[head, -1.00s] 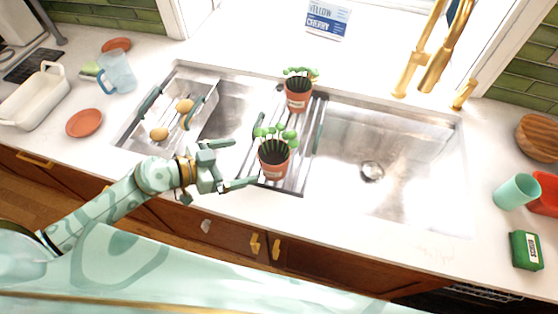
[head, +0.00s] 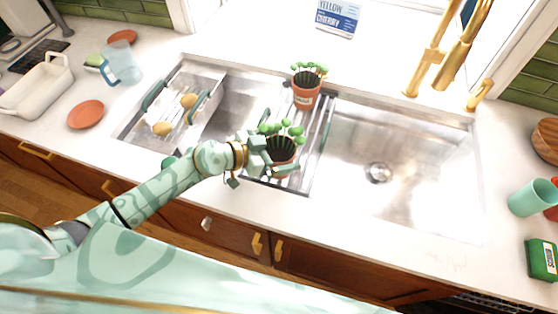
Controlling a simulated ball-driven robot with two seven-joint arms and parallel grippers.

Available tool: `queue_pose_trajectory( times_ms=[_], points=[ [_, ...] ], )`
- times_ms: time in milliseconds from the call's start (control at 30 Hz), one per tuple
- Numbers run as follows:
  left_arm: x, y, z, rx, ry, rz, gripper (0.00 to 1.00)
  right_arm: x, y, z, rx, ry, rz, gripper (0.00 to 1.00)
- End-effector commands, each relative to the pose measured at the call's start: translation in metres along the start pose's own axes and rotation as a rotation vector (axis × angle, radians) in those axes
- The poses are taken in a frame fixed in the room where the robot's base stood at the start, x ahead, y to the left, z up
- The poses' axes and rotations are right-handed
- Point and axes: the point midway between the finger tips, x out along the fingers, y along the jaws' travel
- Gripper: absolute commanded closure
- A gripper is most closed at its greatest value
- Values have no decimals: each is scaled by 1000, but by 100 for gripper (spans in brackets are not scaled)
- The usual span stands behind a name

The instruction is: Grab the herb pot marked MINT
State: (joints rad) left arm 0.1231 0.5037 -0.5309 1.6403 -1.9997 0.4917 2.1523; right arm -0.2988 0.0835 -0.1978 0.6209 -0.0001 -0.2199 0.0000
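Two terracotta pots with green seedlings stand on the slatted rack over the sink. The near herb pot (head: 284,158) is at the rack's front, and the far herb pot (head: 305,97) is at its back. The far pot has a pale label, too small to read, and the near pot's label is mostly hidden, so I cannot tell which is MINT. My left gripper (head: 279,157) is at the near pot, with one finger across its front and the other largely hidden behind pot and leaves. I cannot tell whether the fingers press on it. My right gripper is out of view.
The rack (head: 318,140) bridges the sink (head: 420,165). A gold faucet (head: 440,60) rises behind the sink. The front counter strip is clear.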

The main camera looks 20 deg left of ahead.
Motion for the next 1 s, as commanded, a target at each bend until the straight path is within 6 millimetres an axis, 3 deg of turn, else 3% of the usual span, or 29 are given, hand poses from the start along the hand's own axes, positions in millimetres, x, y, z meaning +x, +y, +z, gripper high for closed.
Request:
queue_pose_trajectory(
  times_ms=[33,200,267,567,767,867,1000],
  points=[
    [0,0,0,0,0,0,11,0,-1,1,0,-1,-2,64],
    [0,0,0,0,0,0,58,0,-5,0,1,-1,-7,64],
    [0,0,-1,1,2,-1,72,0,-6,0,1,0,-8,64],
    [-2,0,-5,1,3,-1,72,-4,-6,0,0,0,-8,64],
    [-11,0,-28,0,6,-1,72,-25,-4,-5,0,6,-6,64],
    [-27,4,-43,0,3,0,72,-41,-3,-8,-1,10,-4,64],
    [-66,17,-66,0,2,0,72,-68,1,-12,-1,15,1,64]
  ],
)
